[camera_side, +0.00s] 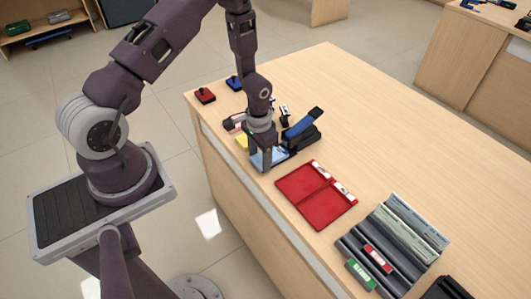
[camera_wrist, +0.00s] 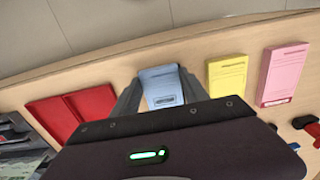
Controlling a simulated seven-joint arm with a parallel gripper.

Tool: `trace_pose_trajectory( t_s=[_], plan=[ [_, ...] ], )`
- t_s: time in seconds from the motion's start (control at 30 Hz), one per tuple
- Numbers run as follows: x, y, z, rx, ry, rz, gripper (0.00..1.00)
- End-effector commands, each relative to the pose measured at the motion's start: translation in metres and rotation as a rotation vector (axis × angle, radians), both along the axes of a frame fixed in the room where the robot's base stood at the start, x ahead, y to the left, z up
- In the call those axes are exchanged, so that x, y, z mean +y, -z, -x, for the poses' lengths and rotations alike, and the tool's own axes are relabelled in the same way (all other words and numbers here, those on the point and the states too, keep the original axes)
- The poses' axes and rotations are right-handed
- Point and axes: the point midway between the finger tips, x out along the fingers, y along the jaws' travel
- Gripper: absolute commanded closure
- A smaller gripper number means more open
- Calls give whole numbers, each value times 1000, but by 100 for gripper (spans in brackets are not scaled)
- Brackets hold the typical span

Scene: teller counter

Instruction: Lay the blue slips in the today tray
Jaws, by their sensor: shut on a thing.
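The blue slips (camera_wrist: 163,85) are a small pale blue pad with a dark printed box. My gripper (camera_wrist: 161,92) is shut on them, one finger along each side. In the side view my gripper (camera_side: 267,158) is low at the counter's near edge, with the blue slips (camera_side: 259,161) partly hidden by the fingers. I cannot tell whether they touch the counter. A flat red tray with two compartments (camera_side: 313,193) lies to the right, apart from the slips. Each compartment has a white label, too small to read. The red tray (camera_wrist: 72,112) is on the left in the wrist view.
A yellow pad (camera_wrist: 227,79) and a pink pad (camera_wrist: 284,72) lie beside the blue slips. A black and blue device (camera_side: 303,128) stands close behind my gripper. A grey slotted rack (camera_side: 350,250) stands right of the tray.

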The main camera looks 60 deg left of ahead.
Motion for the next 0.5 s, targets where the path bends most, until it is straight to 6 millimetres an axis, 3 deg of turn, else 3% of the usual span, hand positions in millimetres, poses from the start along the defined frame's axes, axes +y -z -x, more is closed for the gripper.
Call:
trace_pose_trajectory(
  t_s=[0.37,0.4,0.5],
  plan=[
    [0,0,6,0,0,0,90],
    [0,0,6,0,0,0,46],
    [0,0,6,0,0,0,26]
  ],
)
